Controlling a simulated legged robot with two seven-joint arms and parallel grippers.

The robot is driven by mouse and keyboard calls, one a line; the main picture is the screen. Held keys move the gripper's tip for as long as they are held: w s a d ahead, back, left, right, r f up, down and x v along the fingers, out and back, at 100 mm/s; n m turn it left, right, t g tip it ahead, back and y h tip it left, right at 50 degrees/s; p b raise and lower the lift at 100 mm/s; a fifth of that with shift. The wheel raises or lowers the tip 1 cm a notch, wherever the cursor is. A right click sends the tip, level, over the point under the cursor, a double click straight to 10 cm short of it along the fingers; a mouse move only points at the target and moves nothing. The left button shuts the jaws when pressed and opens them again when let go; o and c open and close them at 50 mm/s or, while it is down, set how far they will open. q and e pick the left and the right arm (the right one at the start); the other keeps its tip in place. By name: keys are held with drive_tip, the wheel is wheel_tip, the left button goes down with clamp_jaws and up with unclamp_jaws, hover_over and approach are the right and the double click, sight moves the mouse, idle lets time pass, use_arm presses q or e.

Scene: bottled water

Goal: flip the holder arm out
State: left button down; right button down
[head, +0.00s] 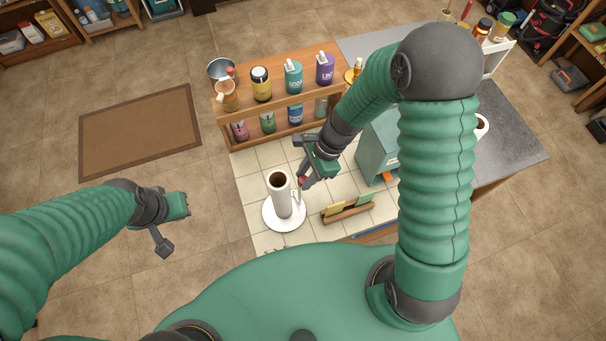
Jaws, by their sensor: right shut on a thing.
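The holder is a white upright roll (281,200) with a dark core, standing on a round white base (270,222) on the tiled counter. Its thin white holder arm (296,196) shows at the roll's right side. My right gripper (303,181) reaches in from the upper right and is shut on the holder arm. Its fingers hide the part of the arm that they hold. My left gripper (173,226) is open and empty over the floor, left of the counter and apart from the holder.
A wooden shelf (283,92) with several bottles stands behind the holder. A small wooden rack (348,212) with cards is close to its right. A grey-green box (377,150) stands behind the rack. The tiles left of the roll are clear.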

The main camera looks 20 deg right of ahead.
drive_tip(key=shift+w+d+n+g+h+p, duration=0.25)
drive_tip(key=shift+w+d+n+g+h, duration=0.4)
drive_tip(key=shift+n, duration=1.3)
drive_tip(key=shift+w+d+n+g+h+p, duration=0.15)
drive_tip(key=shift+w+d+n+g+p, duration=0.25)
drive_tip(key=shift+w+n, duration=1)
drive_tip(key=shift+w+d+n+g+h+p, duration=0.15)
drive_tip(key=shift+w+d+n+g+h, duration=0.35)
drive_tip(key=shift+n, duration=1.95)
drive_tip(key=shift+s+a+g, duration=0.15)
drive_tip(key=shift+s+g, duration=0.1)
drive_tip(key=c, duration=1.1)
unclamp_jaws()
